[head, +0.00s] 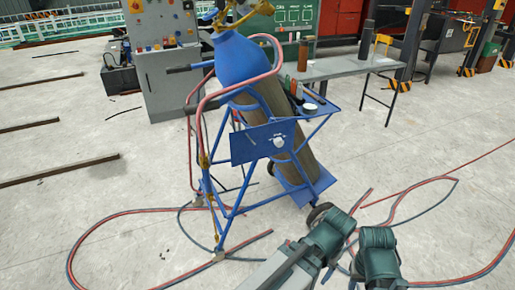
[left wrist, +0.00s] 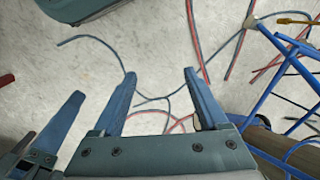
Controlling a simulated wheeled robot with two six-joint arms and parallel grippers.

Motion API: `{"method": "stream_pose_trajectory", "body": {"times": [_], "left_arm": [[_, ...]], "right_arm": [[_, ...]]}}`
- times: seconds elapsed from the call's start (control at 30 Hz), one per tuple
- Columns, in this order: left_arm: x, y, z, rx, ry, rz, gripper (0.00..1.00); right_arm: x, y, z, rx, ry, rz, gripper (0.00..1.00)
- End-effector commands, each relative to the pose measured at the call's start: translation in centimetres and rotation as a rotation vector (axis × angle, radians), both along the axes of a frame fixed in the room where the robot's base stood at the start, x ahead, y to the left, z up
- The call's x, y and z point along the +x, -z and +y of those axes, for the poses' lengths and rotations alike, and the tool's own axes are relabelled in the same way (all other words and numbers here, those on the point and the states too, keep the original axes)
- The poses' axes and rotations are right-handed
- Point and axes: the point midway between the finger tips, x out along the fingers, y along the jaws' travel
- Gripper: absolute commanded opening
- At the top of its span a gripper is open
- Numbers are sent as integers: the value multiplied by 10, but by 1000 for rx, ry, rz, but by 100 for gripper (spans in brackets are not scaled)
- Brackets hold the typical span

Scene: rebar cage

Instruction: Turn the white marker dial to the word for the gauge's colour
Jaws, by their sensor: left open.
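The white marker dial (head: 279,141) is a small pale knob on a dark blue plate (head: 250,146) on the front of the blue cylinder cart. Words on the plate are too small to read. Brass fittings (head: 238,10) sit on top of the blue-shouldered gas cylinder (head: 240,60), cut by the upper edge; no gauge colour can be made out. My left gripper (left wrist: 160,73) is open and empty above the floor, apart from the cart at the right of the left wrist view. Part of another gripper, apparently my right (left wrist: 62,120), shows at that view's left edge; its opening is unclear.
Red and grey hoses (head: 150,211) loop over the floor around the cart (head: 232,213). A grey cabinet (head: 167,75) and a table (head: 345,66) with bottles stand behind. The cart's side tray (head: 318,112) holds small items.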

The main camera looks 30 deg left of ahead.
Motion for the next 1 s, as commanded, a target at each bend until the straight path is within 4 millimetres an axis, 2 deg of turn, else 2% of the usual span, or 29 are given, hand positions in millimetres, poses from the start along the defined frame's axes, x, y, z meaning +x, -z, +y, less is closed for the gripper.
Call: {"method": "stream_pose_trajectory", "body": {"times": [0.03,0.2,0.37,0.47,0.6,0.77,0.9,1.0], "left_arm": [[7,20,9,-9,-29,-7,76],[30,57,44,-30,-110,-45,76],[56,85,84,8,-120,-95,76],[82,96,119,115,-34,-134,76],[114,82,152,314,166,-152,76],[155,52,178,585,441,-119,76],[201,7,188,890,734,-23,76],[233,-31,185,1120,932,92,76]], "right_arm": [[0,20,0,0,-1,-1,50],[0,57,0,1,-6,-1,50],[1,86,0,2,-11,-3,50],[1,101,0,2,-13,-2,50],[1,102,0,2,-14,-3,50],[1,102,0,2,-14,-3,50],[1,101,0,2,-14,-3,50],[1,101,0,2,-14,-2,50]]}}
